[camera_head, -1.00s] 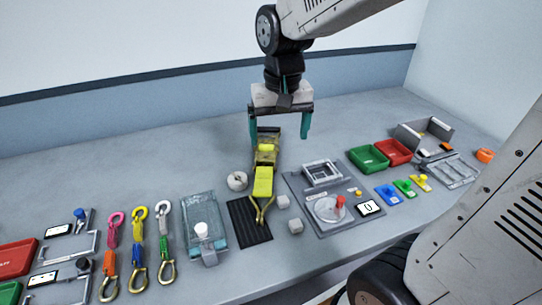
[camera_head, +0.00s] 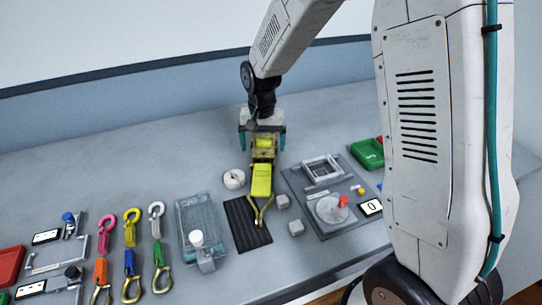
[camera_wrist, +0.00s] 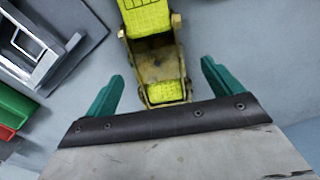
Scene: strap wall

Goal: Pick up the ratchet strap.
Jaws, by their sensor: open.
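The ratchet strap (camera_head: 261,180) has a yellow-green webbing body, a brass-coloured metal ratchet and a two-pronged hook at its near end. It lies on the table, with its hook over a black ribbed mat (camera_head: 247,224). My gripper (camera_head: 262,145) is over the strap's far, ratchet end. In the wrist view my gripper (camera_wrist: 160,82) is open, with one teal finger on each side of the strap's metal ratchet (camera_wrist: 158,65). Gaps show between both fingers and the ratchet, and nothing is held. The fingertips' height above the table is hard to tell.
A white roll (camera_head: 233,179) lies left of the strap, and small grey cubes (camera_head: 283,201) lie to its right. A grey fixture plate (camera_head: 325,190) stands farther right. A clear tray (camera_head: 196,222) and several coloured hooks (camera_head: 131,240) are at left. My arm hides much of the right side.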

